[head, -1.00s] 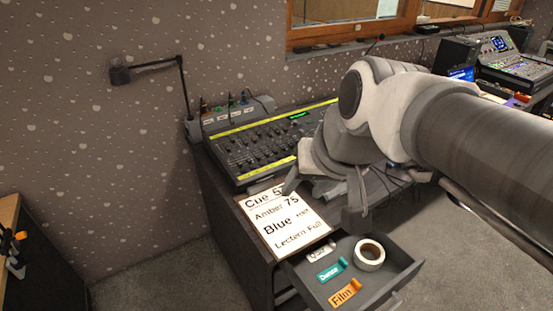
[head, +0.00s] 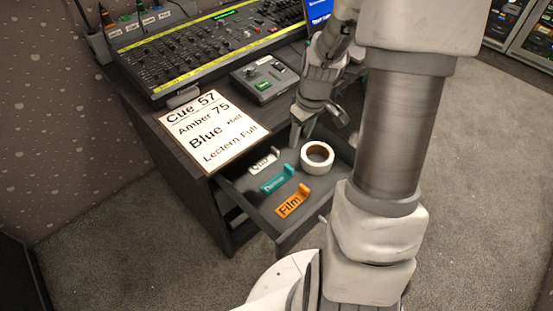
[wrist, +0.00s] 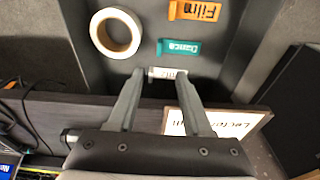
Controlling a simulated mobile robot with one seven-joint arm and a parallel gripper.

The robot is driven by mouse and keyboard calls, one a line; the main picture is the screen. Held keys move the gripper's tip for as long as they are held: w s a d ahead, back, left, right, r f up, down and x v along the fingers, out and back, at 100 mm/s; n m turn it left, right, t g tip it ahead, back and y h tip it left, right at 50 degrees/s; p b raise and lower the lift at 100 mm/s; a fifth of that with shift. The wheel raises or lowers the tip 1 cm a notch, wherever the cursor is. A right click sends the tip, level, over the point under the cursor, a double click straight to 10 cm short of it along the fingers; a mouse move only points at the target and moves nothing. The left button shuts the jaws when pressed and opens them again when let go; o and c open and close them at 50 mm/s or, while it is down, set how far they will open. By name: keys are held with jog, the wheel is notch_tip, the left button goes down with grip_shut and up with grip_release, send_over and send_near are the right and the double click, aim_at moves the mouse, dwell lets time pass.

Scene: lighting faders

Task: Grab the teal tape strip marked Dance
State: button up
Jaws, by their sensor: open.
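The teal tape strip (head: 277,180) marked Dance lies in the open drawer, between a white strip and an orange one. My gripper (head: 318,132) is open and empty, above the drawer's back edge next to the desk. In the wrist view my gripper (wrist: 160,82) has its two fingers spread, with the white strip (wrist: 167,73) showing between and past the tips. The teal strip is apart from both fingers.
The drawer (head: 292,234) also holds a white tape roll (head: 317,157), the white strip (head: 262,161) and an orange strip (head: 293,201) marked Film. A cue sign (head: 212,129) lies on the desk beside a small fader box (head: 265,78) and a mixing console (head: 206,50).

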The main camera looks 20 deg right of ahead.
jog(key=b, duration=0.4)
send_over(290, 168)
jog(key=s, duration=0.1)
notch_tip(290, 168, down, 11)
jog(key=shift+s+d+f, duration=0.15)
jog(key=shift+w+f+b, duration=0.25)
jog(key=shift+f+b, duration=0.1)
jog(key=shift+f, duration=0.55)
jog(key=shift+w+f+b, duration=0.3)
jog(key=shift+f+b, duration=0.05)
jog(key=shift+f, duration=0.6)
jog(key=shift+w+f+b, duration=0.25)
jog(key=shift+f+b, duration=0.1)
jog(key=shift+f, duration=0.55)
jog(key=shift+c, duration=0.3)
grip_shut()
